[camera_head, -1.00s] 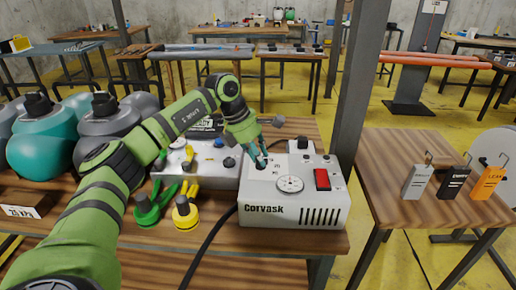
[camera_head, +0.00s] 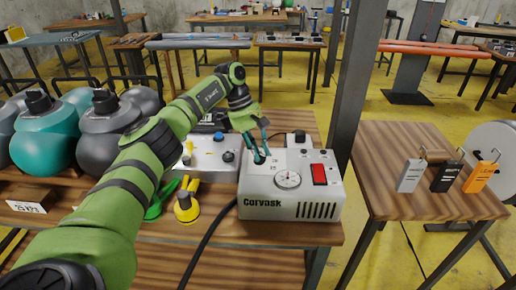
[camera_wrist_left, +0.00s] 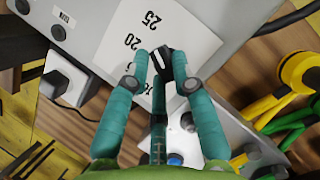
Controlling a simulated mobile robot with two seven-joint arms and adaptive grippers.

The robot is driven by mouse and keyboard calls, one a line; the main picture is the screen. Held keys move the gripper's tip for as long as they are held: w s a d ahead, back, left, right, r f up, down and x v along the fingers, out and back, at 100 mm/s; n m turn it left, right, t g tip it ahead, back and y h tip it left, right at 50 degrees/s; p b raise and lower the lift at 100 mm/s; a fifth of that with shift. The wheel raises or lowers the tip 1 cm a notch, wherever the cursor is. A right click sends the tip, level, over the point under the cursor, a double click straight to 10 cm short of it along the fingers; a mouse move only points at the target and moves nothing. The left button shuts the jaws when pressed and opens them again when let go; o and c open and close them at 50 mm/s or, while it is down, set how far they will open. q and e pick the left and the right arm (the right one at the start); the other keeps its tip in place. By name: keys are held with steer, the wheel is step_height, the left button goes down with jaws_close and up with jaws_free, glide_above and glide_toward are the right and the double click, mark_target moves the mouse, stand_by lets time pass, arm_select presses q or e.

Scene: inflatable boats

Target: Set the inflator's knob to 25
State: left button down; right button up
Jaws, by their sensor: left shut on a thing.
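The inflator (camera_head: 290,190) is a white box marked Corvask on the wooden table, with a round gauge (camera_head: 288,179) and a red switch (camera_head: 319,174) on its top. Its dark knob (camera_head: 259,158) sits at the top left of the panel. My left gripper (camera_head: 262,152) is at the knob. In the left wrist view, the teal fingers (camera_wrist_left: 160,62) are closed around the black knob (camera_wrist_left: 178,66), which has a white mark. The scale plate (camera_wrist_left: 150,30) beside it shows 20 and 25; lower numbers are partly hidden by the fingers. My right gripper is not in view.
A grey box with knobs (camera_head: 208,155) stands left of the inflator, with green and yellow tools (camera_head: 186,207) in front. A black hose (camera_head: 208,240) runs down the table front. A metal post (camera_head: 352,90) rises behind, to the right. Tagged blocks (camera_head: 447,177) stand on the right table.

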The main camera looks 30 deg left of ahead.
arm_select(q)
steer(key=shift+m, duration=0.4)
steer(key=c, duration=1)
jaws_free()
steer(key=shift+c, duration=0.2)
steer(key=v, duration=0.7)
steer(key=shift+r, duration=0.3)
